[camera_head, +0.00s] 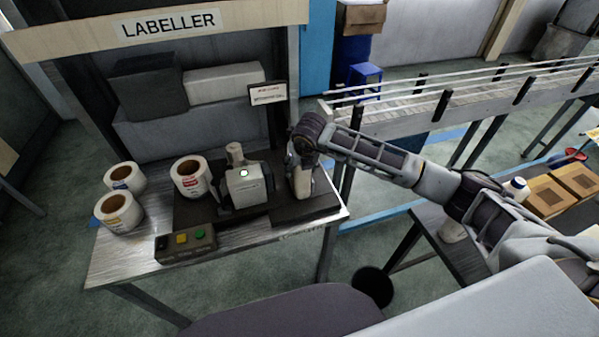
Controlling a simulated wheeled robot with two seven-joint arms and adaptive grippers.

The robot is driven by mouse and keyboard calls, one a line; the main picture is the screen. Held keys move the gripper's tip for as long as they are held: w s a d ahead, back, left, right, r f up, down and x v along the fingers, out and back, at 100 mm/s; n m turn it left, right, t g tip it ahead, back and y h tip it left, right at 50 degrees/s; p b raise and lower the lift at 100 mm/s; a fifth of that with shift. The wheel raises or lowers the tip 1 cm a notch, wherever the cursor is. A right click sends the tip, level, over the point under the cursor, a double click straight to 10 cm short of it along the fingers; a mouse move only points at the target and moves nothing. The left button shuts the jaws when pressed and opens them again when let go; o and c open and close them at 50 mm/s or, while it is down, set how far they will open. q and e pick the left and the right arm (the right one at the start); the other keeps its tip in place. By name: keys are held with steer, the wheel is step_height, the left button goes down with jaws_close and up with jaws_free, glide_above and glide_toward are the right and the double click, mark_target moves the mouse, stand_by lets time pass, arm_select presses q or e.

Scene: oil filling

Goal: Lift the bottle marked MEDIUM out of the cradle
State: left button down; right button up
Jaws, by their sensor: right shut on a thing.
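The labeller (246,185), a pale box-shaped unit with a small green light, stands on a dark base on the metal table. My right arm reaches in from the right, and my right gripper (302,158) points down at the right end of that base. It is shut on a pale bottle (301,184) that shows below the gripper. The bottle looks upright. Its marking cannot be read, and the cradle under it is hard to make out, so I cannot tell whether it touches. My left gripper is not in view.
Label rolls (121,212) stand at the table's left, with another roll (191,176) beside the labeller. A button box (185,242) sits at the front edge. A small sign (268,93) stands behind. A conveyor (470,98) runs behind my arm. Cartons (545,198) lie at the right.

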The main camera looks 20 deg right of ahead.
steer(key=c, duration=0.5)
steer(key=shift+w+r, duration=0.1)
steer(key=shift+c, duration=0.5)
steer(key=shift+r, duration=0.1)
